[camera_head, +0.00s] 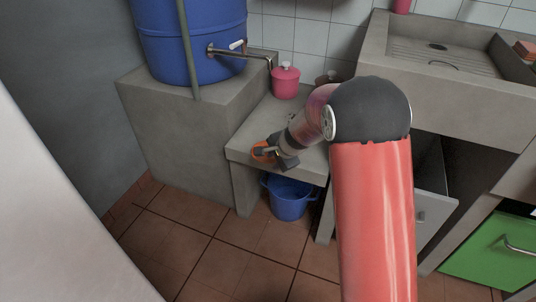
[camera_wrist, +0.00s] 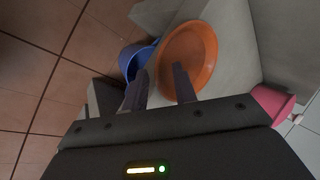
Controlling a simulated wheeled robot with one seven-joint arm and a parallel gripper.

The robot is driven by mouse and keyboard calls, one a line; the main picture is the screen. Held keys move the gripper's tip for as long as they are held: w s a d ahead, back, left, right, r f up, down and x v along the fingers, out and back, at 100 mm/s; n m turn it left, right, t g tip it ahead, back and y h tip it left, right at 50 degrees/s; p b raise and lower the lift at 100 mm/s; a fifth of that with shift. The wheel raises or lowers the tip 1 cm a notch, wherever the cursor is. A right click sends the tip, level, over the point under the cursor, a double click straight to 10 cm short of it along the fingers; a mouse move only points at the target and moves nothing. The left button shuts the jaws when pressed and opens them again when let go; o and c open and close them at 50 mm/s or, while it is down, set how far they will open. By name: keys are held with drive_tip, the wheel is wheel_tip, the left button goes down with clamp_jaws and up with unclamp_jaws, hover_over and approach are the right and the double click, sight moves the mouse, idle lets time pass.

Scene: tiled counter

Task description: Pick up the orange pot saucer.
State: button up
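The orange pot saucer (camera_wrist: 200,45) is a round shallow dish on the grey concrete ledge. In the head view the saucer (camera_head: 259,156) is at the ledge's front left corner, partly covered by my gripper (camera_head: 274,155). In the wrist view my gripper (camera_wrist: 158,85) is open. Its right finger overlaps the saucer's inside and its left finger is outside the near left rim, so the rim lies between them in the picture. I cannot tell whether either finger touches the saucer.
A blue bucket (camera_head: 289,199) stands on the floor under the ledge (camera_head: 245,135). A pink lidded pot (camera_head: 285,82) is farther back on the ledge. A blue barrel (camera_head: 190,45) with a tap stands on a block at left. A sink (camera_head: 440,62) is at right.

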drive_tip(key=shift+c, duration=0.3)
clamp_jaws()
